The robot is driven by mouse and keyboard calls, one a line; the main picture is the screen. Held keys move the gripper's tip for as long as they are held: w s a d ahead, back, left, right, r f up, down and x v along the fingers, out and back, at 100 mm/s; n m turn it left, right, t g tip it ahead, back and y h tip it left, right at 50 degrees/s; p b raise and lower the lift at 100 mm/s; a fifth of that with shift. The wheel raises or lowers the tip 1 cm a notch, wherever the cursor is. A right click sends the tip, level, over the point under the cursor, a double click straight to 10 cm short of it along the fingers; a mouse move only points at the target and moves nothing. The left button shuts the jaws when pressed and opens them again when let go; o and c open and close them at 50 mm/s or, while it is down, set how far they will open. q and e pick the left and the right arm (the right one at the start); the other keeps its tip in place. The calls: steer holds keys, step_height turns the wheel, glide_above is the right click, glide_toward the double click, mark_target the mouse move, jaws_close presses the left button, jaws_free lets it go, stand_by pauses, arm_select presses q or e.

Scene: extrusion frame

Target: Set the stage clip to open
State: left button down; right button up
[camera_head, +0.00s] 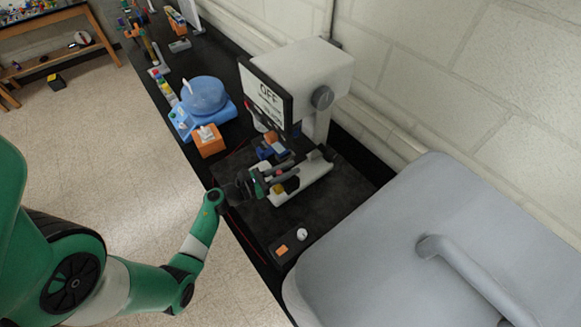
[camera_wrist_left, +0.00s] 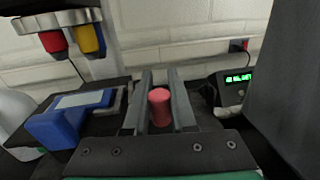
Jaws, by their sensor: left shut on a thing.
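The microscope (camera_head: 315,70) is white, with a dark panel (camera_head: 266,95) reading OFF, and stands on the black bench. My left gripper (camera_head: 283,176) is low over its pale base, in front of the stage area. In the left wrist view, the fingers (camera_wrist_left: 161,105) are shut around a red cylindrical knob (camera_wrist_left: 159,106) that stands upright between them. I cannot tell for sure whether this knob belongs to the stage clip. A blue block (camera_wrist_left: 62,122) with a pale top lies left of the fingers. Red (camera_wrist_left: 53,42) and yellow (camera_wrist_left: 91,40) objectives hang above it. My right gripper is not in view.
A blue round device (camera_head: 205,97) and an orange box (camera_head: 208,143) stand on the bench beyond the gripper. A large grey lidded machine (camera_head: 430,240) fills the near right. A small black box (camera_head: 289,244) sits nearby. The left wrist view shows a green display (camera_wrist_left: 238,78) at right.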

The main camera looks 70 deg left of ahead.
arm_select(q)
steer(key=m+h+b, duration=0.1)
steer(key=h, duration=0.1)
steer(key=s+m+h+b, duration=0.1)
steer(key=h, duration=0.1)
steer(key=shift+f+m+b, duration=0.15)
steer(key=shift+m+b, duration=0.15)
steer(key=shift+m, duration=0.1)
steer(key=shift+s+m+h+b, duration=0.1)
steer(key=shift+m+h+b, duration=0.4)
steer(key=shift+h, duration=0.3)
steer(key=shift+d, duration=0.1)
steer(key=shift+r, duration=0.2)
steer(key=c, duration=0.7)
jaws_free()
steer(key=shift+c, duration=0.2)
